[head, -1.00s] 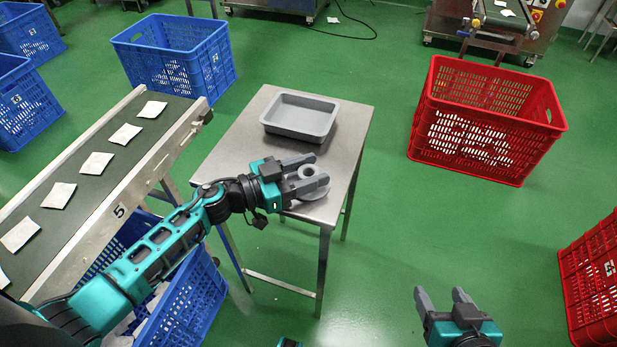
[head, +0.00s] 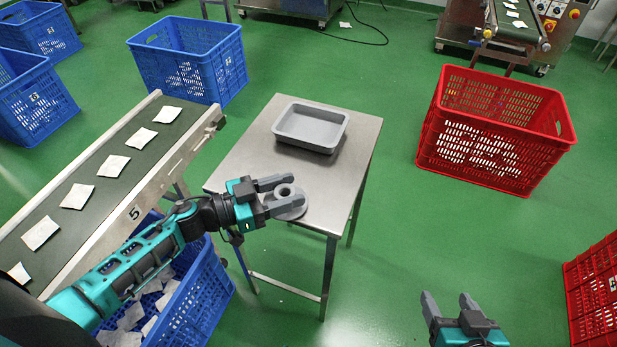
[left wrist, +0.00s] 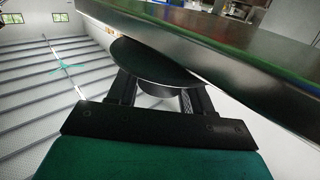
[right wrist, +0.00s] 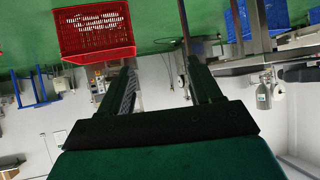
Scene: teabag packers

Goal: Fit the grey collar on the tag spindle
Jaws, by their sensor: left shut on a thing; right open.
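The grey collar (head: 286,196) is a short hub with a round hole and a wide flat flange. My left gripper (head: 293,190) is shut on its hub, near the front edge of the steel table (head: 240,165). In the left wrist view the collar's flange (left wrist: 150,62) looks dark, with the hub between the fingers (left wrist: 157,92). How high the collar is above the tabletop is hard to tell. My right gripper (head: 448,298) is open and empty, low at the right over the floor. I cannot make out the tag spindle in any view.
A grey tray (head: 311,128) stands at the back of the table. A conveyor (head: 105,195) with teabags runs at the left, above a blue crate (head: 205,300). A red crate (head: 490,130) stands on the floor at right. Open green floor lies between table and crate.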

